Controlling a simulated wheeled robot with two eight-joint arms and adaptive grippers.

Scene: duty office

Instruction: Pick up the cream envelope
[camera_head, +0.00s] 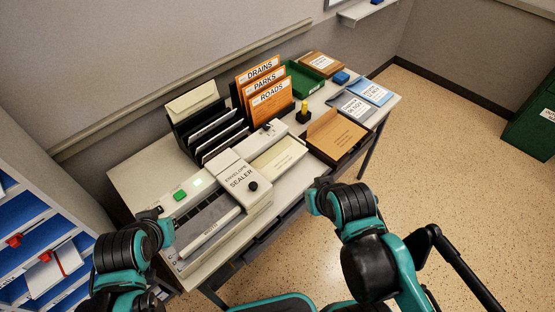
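A cream envelope (193,101) with a flap stands upright in the rear slot of a black rack (229,136) on the table. A second flat cream piece (278,157), perhaps also an envelope, lies at the right side of the envelope sealer (238,174). My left gripper (160,222) is at the table's left front, beside the sealer's long bed, away from both cream pieces. My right gripper (314,196) is near the table's front edge, in front of the flat cream piece and apart from it. The fingers of both are too small and hidden to read.
Orange folders (268,90) marked DRAINS, PARKS and ROADS stand right of the rack. A green tray (304,82), a stamp (303,112) and an open brown folder (337,134) are further right. Blue shelving (40,250) stands at left.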

